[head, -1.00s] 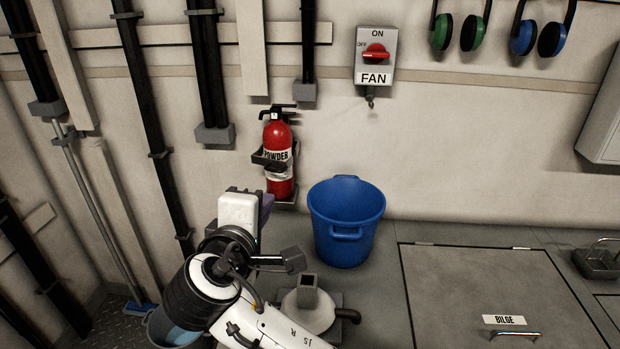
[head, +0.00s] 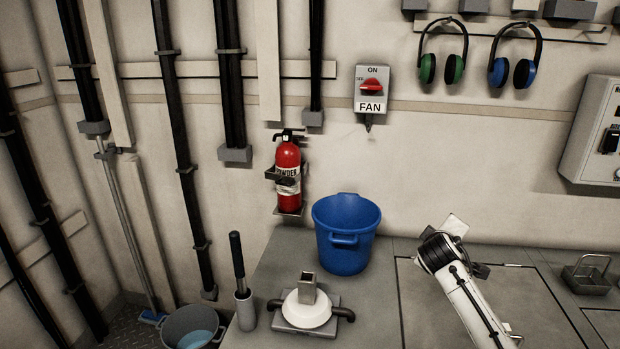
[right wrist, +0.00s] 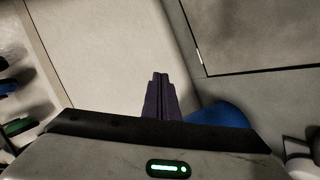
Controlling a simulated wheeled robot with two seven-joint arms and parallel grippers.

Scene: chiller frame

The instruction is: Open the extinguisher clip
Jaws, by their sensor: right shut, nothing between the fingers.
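The red extinguisher (head: 288,158) stands upright against the wall, left of the fan switch, with a black handle on top. Its dark clip (head: 277,174) sits at the left and front of the bottle, at label height. The clip is too small to tell whether it is latched or open. My right gripper (right wrist: 160,95) is shut and empty, its dark purple fingers together in the right wrist view. In the head view my right arm is over the bilge hatch, well right of the extinguisher and apart from it. My left gripper is not in view.
A blue bucket (head: 346,250) stands on the counter, right of the extinguisher. A white domed fitting (head: 307,316) and a brush in its holder (head: 244,308) are in front. The fan switch (head: 373,90) and ear defenders (head: 443,62) hang above. The bilge hatch (head: 415,300) is flat.

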